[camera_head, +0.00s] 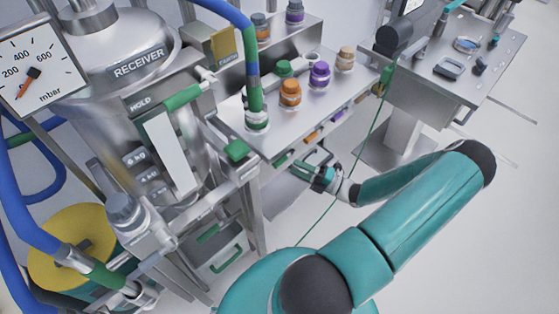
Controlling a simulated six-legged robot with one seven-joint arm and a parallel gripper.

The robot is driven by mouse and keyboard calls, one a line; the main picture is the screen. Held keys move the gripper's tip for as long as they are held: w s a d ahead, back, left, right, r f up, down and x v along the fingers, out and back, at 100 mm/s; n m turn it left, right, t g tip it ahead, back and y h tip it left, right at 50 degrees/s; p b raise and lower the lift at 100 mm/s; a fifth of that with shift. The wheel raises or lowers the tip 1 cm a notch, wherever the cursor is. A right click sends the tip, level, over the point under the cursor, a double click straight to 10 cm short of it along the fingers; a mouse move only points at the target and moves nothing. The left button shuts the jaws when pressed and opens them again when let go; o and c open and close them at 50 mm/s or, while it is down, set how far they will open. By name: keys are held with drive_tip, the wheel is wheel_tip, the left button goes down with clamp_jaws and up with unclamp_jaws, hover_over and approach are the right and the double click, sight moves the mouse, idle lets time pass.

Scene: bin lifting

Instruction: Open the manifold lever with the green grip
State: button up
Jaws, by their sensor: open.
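A row of small coloured grips runs along the front edge of the steel bench. The green grip (281,160) is at its near left end, with an orange grip (310,136) and a purple grip (338,116) further right. The lever behind the green grip is too small to make out. My gripper (303,170) is open just right of and below the green grip, its fingers pointing left toward the bench edge. I see a small gap between them, but cannot tell the depth. My arm reaches in from the lower right.
A steel receiver tank (125,75) with a green-gripped HOLD handle (183,97) stands left. Another green block (236,150) sits at the bench corner. Capped bottles (290,93) stand on the bench. A thin green line (362,150) hangs near my arm. The floor at right is clear.

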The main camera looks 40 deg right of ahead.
sight(281, 161)
drive_tip(key=x, duration=0.7)
drive_tip(key=shift+c, duration=0.4)
clamp_jaws()
